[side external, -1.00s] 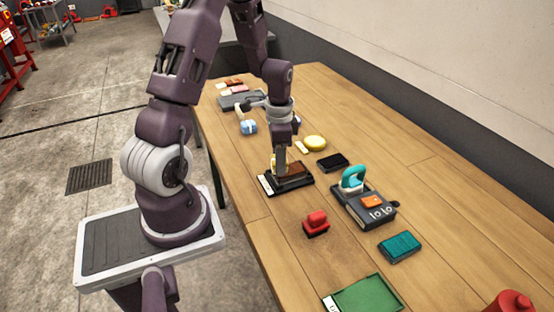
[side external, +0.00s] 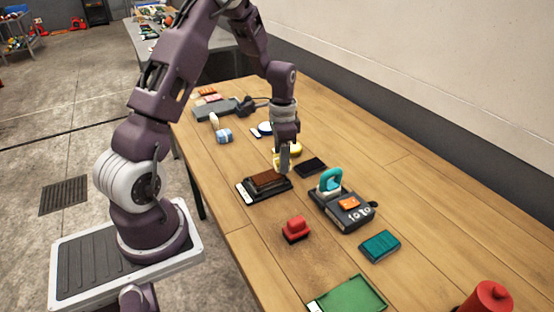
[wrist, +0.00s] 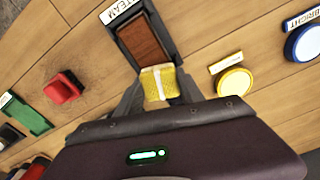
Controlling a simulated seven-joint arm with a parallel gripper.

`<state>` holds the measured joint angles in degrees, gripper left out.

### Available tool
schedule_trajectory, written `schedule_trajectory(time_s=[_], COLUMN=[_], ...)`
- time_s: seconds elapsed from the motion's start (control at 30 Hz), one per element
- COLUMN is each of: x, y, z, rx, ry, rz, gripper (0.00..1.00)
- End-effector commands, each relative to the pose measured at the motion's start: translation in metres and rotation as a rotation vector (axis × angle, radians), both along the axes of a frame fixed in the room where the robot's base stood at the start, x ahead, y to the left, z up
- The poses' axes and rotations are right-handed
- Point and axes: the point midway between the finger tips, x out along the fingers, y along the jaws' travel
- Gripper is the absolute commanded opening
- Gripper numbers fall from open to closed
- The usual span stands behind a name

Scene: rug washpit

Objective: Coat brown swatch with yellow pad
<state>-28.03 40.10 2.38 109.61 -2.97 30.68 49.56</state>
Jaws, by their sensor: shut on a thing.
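The brown swatch (side external: 268,180) lies in a black tray (side external: 250,198) with a white label that reads STEAM in the wrist view. It also shows in the wrist view (wrist: 143,40), ahead of my gripper. My gripper (side external: 284,168) is shut on the yellow pad (wrist: 158,84), which has a pale band across it. The pad is at the near end of the swatch in the wrist view, at the tray's right rear in the side view. I cannot tell whether it touches the swatch. The pad's underside is hidden.
A yellow round dish (wrist: 235,83) and a blue one (wrist: 303,43) stand to the right in the wrist view. A black pad (side external: 311,167), a dark box with a teal handle (side external: 331,181), a red stamp (side external: 296,230) and a green tray (side external: 348,297) are nearby. Bare wood lies between them.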

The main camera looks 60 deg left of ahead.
Motion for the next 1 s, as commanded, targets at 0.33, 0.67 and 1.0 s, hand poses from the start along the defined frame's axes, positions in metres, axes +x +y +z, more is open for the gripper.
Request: schedule_trajectory(time_s=[0.33,0.67,1.0], x=[0.002,0.002,0.001], y=[0.001,0.001,0.0], z=[0.034,0.062,0.065], rx=[0.004,0.004,0.003], ry=[-0.008,-0.008,-0.005], rz=[0.0,0.0,0.0], gripper=[0.07,0.07,0.07])
